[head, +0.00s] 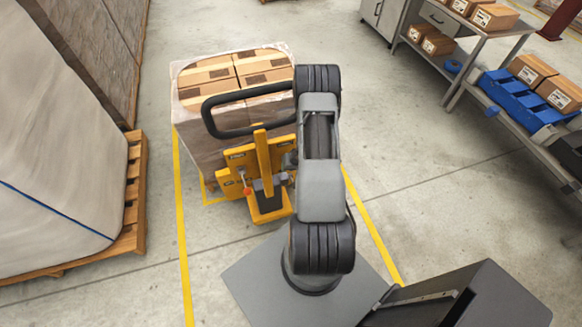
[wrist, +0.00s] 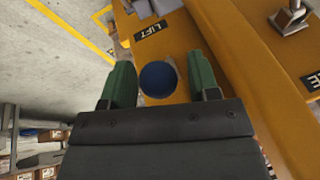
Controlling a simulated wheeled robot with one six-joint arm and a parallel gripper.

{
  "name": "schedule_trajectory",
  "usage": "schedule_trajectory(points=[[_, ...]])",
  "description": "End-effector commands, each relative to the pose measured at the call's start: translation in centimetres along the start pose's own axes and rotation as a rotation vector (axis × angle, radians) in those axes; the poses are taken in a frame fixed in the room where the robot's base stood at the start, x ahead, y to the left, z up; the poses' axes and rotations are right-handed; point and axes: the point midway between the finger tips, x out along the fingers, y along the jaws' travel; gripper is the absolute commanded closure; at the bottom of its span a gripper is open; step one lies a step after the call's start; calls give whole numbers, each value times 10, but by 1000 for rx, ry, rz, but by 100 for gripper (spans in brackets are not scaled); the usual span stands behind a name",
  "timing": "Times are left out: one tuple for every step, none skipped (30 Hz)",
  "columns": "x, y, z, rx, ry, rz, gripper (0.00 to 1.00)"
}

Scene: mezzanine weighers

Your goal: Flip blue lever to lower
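A blue ball knob (wrist: 158,79), the end of the blue lever, shows between the green fingers of my gripper (wrist: 160,62) in the wrist view. The fingers are apart, with a clear gap on the right of the knob and little gap on the left. I cannot tell whether the left finger touches it. A black label reading LIFT (wrist: 152,30) is on the orange panel beyond. The lever's shaft is hidden behind the knob. In the head view the orange lift truck (head: 240,165) stands in front of me; my arm hides the blue knob.
A black loop handle (head: 212,110) rises above the truck, and a red knob (head: 247,191) is on its left side. A wrapped pallet of cartons (head: 185,100) stands behind. A grey lever (wrist: 292,15) is at the wrist view's upper right. Another wrapped pallet (head: 60,170) is left.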

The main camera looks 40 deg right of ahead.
Motion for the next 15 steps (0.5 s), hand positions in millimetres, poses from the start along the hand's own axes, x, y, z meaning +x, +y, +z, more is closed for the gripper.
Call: schedule_trajectory(points=[[0, 0, 0, 1, 0, 0, 40], [0, 0, 0, 1, 1, 0, 40], [0, 1, 0, 1, 1, 0, 40], [0, 1, 0, 2, 1, 0, 40], [0, 1, 0, 2, 1, 0, 40], [0, 1, 0, 2, 1, 1, 40], [-1, 1, 0, 2, 1, 1, 40], [-1, 1, 0, 2, 1, 1, 40], [-2, 1, 0, 2, 1, 1, 40], [-4, 1, -1, 1, 2, 1, 40], [-6, 1, -1, 1, 2, 1, 40], [-10, 1, -2, 1, 4, 1, 40], [-14, 1, -2, 3, 4, 1, 40], [-18, 1, -2, 2, 4, 1, 40], [-25, 1, -2, 2, 5, 2, 40]])
